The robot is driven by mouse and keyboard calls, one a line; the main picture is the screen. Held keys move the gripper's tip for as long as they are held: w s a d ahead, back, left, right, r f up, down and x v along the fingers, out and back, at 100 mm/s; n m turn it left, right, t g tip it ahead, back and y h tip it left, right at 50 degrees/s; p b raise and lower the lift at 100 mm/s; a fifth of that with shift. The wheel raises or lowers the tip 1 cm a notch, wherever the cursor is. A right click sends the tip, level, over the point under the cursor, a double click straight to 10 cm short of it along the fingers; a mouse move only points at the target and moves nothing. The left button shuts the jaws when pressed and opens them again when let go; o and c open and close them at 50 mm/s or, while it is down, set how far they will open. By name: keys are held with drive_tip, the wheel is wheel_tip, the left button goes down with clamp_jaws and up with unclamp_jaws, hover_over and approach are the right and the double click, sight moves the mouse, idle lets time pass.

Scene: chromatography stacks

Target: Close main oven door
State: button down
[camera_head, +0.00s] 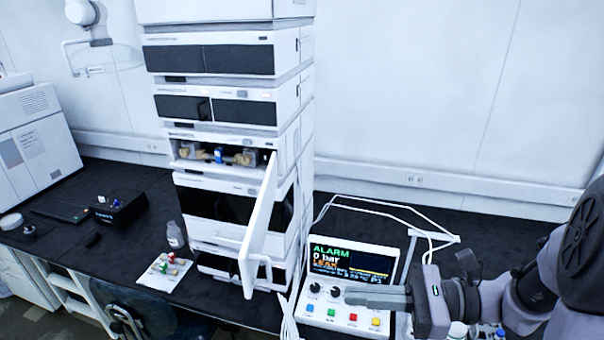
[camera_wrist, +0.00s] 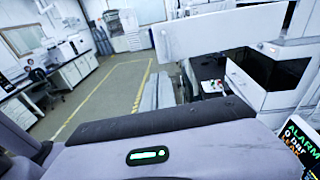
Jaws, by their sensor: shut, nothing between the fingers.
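The main oven door (camera_head: 260,215) is a tall white panel in the head view. It stands swung open toward the front on the right side of the stack, and the compartment behind it (camera_head: 215,154) shows brass-coloured and blue fittings. In the wrist view the door (camera_wrist: 220,35) appears as a broad white panel beyond the fingers. My gripper (camera_head: 350,297) is shut and empty, to the right of the door and apart from it in the head view, pointing left. Its fingers (camera_wrist: 158,92) also show in the wrist view.
A control box with an ALARM screen (camera_head: 349,267) and coloured buttons sits behind my gripper. White tubing (camera_head: 385,208) loops behind it. A white tray of coloured caps (camera_head: 164,272) and a clear bottle (camera_head: 175,234) stand left of the stack on the black bench.

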drive_tip(key=w+a+m+t, duration=0.1)
drive_tip(key=w+a, duration=0.4)
drive_tip(key=a, duration=0.7)
drive_tip(key=shift+w+r+y, duration=0.15)
drive_tip(key=shift+r+y, duration=0.15)
drive_tip(key=shift+r, duration=0.05)
